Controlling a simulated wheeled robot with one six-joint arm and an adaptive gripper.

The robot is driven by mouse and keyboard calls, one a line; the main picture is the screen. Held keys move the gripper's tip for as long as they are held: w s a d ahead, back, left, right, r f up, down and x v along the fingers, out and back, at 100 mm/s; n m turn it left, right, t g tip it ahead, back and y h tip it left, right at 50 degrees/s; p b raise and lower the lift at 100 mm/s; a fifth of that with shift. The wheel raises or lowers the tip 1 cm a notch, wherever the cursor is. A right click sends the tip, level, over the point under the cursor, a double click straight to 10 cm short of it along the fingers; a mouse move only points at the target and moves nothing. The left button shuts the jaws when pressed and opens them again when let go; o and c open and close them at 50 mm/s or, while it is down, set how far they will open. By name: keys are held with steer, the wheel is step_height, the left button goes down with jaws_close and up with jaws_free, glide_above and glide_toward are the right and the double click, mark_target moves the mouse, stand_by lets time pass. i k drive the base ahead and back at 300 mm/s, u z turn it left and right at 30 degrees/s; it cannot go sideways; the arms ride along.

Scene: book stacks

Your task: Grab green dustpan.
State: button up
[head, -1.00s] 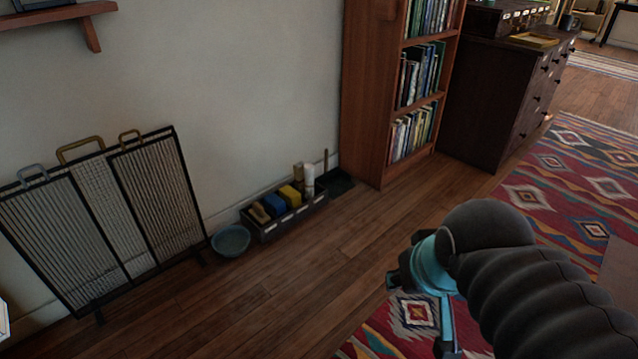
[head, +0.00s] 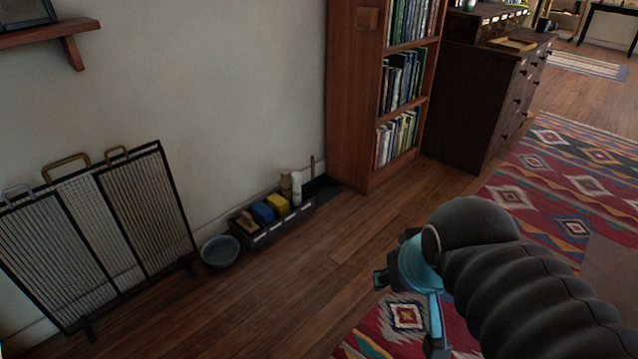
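The dark green dustpan (head: 323,189) lies on the wood floor against the wall, between a dark caddy and the bookcase. Its handle stands upright at the back, and the caddy's contents partly hide it. My gripper (head: 402,318) is in the lower right, over the floor and the rug's edge, well apart from the dustpan.
The dark caddy (head: 270,235) holds blue, yellow and pale items. A blue-grey bowl (head: 220,252) sits left of it, beside a folding screen (head: 95,232). The bookcase (head: 350,100) and a dark chest (head: 470,105) stand right. Open floor (head: 290,290) lies in front.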

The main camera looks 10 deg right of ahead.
mark_target(324, 187)
steer(key=u, duration=0.25)
steer(key=i, duration=2.45)
steer(key=z, duration=0.05)
